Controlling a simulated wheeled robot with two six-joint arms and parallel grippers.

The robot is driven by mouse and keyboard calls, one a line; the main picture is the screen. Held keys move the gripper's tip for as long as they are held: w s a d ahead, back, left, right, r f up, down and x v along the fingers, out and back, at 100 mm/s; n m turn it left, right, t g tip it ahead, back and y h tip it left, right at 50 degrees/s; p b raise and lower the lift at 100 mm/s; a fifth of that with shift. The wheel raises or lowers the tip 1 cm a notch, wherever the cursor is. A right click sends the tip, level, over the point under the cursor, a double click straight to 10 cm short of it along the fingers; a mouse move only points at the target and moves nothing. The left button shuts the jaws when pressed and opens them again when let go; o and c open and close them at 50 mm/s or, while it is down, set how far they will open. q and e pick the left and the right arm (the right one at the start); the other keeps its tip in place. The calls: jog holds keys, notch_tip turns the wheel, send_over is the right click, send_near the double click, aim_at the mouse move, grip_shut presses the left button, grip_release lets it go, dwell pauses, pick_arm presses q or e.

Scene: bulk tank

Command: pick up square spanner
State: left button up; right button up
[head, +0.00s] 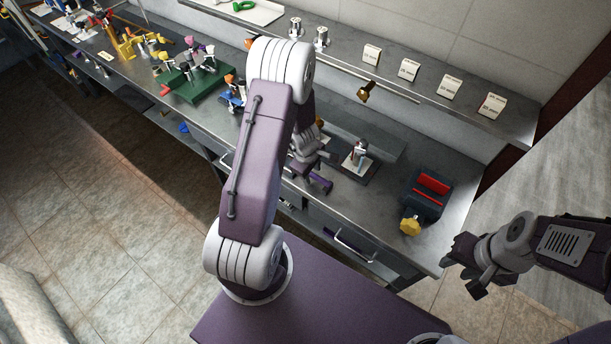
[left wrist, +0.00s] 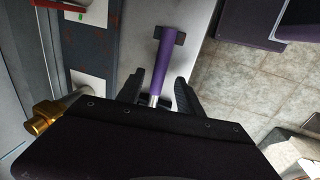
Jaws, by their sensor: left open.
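The square spanner (left wrist: 176,62) has a purple handle with a dark crossbar at its far end and a silver shaft in the left wrist view. It lies on the grey worktop, and a purple piece by the bench's front edge in the head view (head: 320,183) appears to be it. My left gripper (left wrist: 157,88) is open, with one dark finger on each side of the shaft; contact cannot be told. In the head view my left gripper (head: 303,168) is low over the bench, partly hidden. My right gripper (head: 464,270) is off the bench's right end, its fingers apart and empty.
A dark block with red bars (head: 432,184) and a yellow knob (head: 410,225) stand right on the bench. A small stand (head: 355,165) is just right of the left gripper. A green block (head: 195,80) with valves stands left. A shelf with white cards (head: 450,86) runs behind.

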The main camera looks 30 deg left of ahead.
aim_at(314, 174)
pick_arm(q)
jog(key=shift+w+a+f, duration=0.1)
jog(key=shift+w+f, duration=0.1)
jog(key=shift+f, duration=0.35)
jog(key=shift+w+a, duration=0.15)
jog(key=shift+s+r, duration=0.15)
jog(key=shift+s, duration=0.05)
grip_shut()
jog(key=shift+w, duration=0.1)
jog(key=r+p, duration=0.2)
jog(key=d+r+p, duration=0.1)
jog(key=r+p, duration=0.2)
jog(key=shift+w+r, duration=0.1)
jog(key=shift+r, duration=0.05)
jog(key=w+d+r+p, duration=0.2)
jog(key=d+r+p, duration=0.3)
jog(key=d+p, duration=0.5)
jog(key=shift+d+r, duration=0.3)
jog(key=shift+r, duration=0.05)
